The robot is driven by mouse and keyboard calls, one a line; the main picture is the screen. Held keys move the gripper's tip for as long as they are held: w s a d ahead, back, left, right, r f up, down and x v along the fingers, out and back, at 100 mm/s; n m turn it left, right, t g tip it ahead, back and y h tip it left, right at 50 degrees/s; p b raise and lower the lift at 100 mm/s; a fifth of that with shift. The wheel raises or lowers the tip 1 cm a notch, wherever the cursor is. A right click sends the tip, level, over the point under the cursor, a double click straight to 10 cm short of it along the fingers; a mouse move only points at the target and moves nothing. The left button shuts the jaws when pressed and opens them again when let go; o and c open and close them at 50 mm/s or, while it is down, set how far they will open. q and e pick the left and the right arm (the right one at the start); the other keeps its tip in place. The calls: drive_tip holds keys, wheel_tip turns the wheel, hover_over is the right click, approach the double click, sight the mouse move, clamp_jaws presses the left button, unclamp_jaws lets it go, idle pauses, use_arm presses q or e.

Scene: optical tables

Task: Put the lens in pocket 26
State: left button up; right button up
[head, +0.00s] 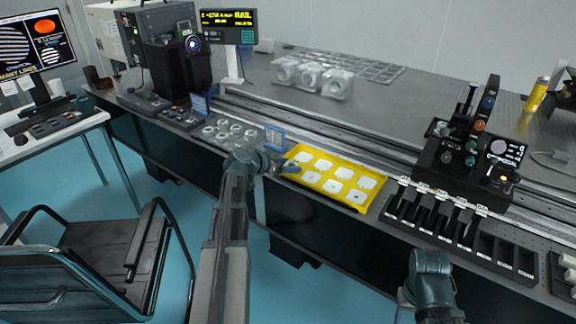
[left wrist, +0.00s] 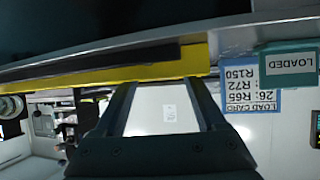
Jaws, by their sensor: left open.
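The yellow tray (head: 330,203) lies along the front of the table, with several white pads in two rows. My left gripper (head: 289,168) is at the tray's left end. In the left wrist view its two fingers (left wrist: 164,88) stand apart, with a white surface bearing a small printed label behind the gap. The tray's yellow edge (left wrist: 100,75) runs across just beyond the fingertips. I cannot make out a lens between the fingers, nor tell which pocket is 26. My right arm shows at the lower right of the head view, but its gripper does not.
A blue-edged load card (left wrist: 253,100) and a green "LOADED" block (left wrist: 290,62) are right of the fingers. Several round rings (head: 222,131) sit left of the tray. Black bins (head: 460,230) stand to its right. A rail runs behind the tray.

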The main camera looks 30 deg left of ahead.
use_arm(q)
drive_tip(key=shift+r, duration=0.1)
drive_tip(key=shift+s+r+p, duration=0.1)
drive_tip(key=shift+r+p, duration=0.15)
drive_tip(key=shift+p, duration=0.1)
drive_tip(key=p+v, duration=0.5)
drive_tip(key=v, duration=0.6)
drive_tip(key=shift+s, duration=0.35)
drive_tip(key=shift+a, duration=0.1)
